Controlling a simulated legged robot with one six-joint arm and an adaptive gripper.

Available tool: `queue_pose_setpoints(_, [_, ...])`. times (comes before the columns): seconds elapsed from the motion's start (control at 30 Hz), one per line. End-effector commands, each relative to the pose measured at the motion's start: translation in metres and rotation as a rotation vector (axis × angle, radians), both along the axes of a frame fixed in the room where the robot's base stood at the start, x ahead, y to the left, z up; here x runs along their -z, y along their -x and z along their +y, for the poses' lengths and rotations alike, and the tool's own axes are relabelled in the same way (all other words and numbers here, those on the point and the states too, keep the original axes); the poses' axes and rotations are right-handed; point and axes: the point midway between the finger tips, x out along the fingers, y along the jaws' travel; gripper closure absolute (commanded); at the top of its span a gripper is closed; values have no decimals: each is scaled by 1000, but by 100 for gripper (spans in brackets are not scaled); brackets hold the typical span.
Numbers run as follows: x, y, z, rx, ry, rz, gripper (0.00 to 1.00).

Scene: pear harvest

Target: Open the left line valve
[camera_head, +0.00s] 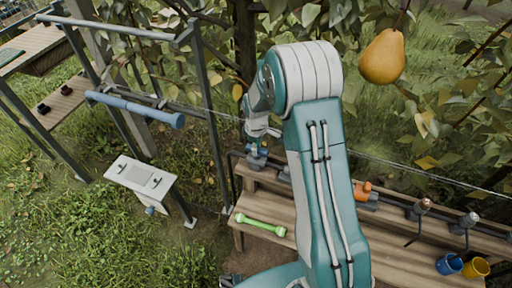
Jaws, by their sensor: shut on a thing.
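My gripper (256,134) points down at the back left end of the wooden bench and is small in the picture. It is shut on the blue handle (258,151) of the left line valve. The valve's grey body (256,162) shows just below, on the pipe at the back of the bench. My own arm hides part of the pipe to the right of it. The handle's exact angle is too small to tell.
An orange valve (363,189) and further fittings (423,206) sit along the pipe to the right. A green dumbbell-shaped tool (260,224) lies on the bench (400,262). Blue (449,264) and yellow (475,267) cups stand at right. A pear (383,57) hangs above. A metal frame (207,115) stands left.

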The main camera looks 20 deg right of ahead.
Motion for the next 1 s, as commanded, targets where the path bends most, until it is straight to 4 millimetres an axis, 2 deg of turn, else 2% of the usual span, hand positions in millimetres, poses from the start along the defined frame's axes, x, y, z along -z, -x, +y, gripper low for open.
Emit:
queue_pose_setpoints(0.47, [4, 4, -1, -17, 1, 13, 100])
queue_pose_setpoints(0.5, [4, 4, -1, -16, 1, 13, 60])
queue_pose_setpoints(0.57, [3, 4, -1, -16, 0, 11, 34])
queue_pose_setpoints(1.0, [-4, 1, 0, -15, 0, 0, 34])
